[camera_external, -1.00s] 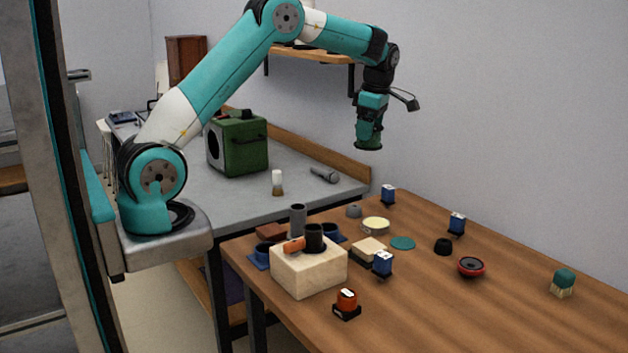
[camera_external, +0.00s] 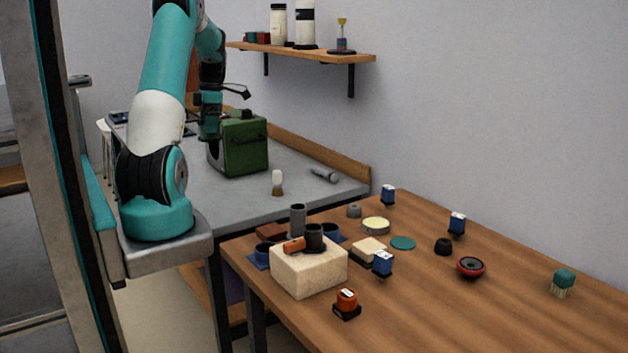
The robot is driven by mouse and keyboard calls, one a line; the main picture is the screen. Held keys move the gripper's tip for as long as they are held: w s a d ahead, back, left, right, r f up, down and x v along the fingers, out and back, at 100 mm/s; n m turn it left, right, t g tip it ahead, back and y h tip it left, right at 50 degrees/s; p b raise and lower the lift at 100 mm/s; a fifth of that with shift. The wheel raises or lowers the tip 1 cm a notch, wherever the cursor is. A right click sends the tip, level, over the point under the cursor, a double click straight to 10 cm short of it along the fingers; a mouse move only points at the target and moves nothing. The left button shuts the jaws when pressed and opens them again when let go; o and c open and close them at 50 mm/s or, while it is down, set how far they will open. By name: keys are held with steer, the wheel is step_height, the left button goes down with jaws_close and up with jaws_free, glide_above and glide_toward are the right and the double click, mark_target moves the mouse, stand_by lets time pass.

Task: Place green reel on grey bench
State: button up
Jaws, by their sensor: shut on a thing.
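My gripper (camera_external: 209,127) hangs pointing down over the far left part of the grey bench (camera_external: 235,203). It is shut on the green reel (camera_external: 208,136), a small dark green shape at its tip. The reel is hard to make out against the green box-shaped speaker (camera_external: 245,147) close by on the right. The reel appears to be above the bench top. I cannot tell how large the gap is, or whether it is in front of or behind the speaker's left edge.
A brush (camera_external: 277,184) and a grey microphone-like tool (camera_external: 324,174) lie on the bench. The wooden table (camera_external: 400,310) in front holds a pale block (camera_external: 308,272), blue parts and a red-rimmed speaker cone (camera_external: 470,267). A wall shelf (camera_external: 310,52) hangs above. The bench's front middle is clear.

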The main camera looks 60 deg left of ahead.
steer(key=shift+s+a, duration=0.1)
steer(key=shift+s, duration=0.1)
steer(key=shift+f, duration=0.2)
step_height(320, 180, down, 20)
steer(key=shift+r, duration=0.2)
steer(key=shift+f, duration=0.15)
steer(key=o, duration=1)
steer(key=r, duration=0.4)
steer(key=w+r, duration=0.1)
steer(key=r, duration=0.7)
steer(key=shift+w+d+r, duration=0.15)
steer(key=shift+w+d, duration=0.05)
steer(key=shift+w, duration=0.05)
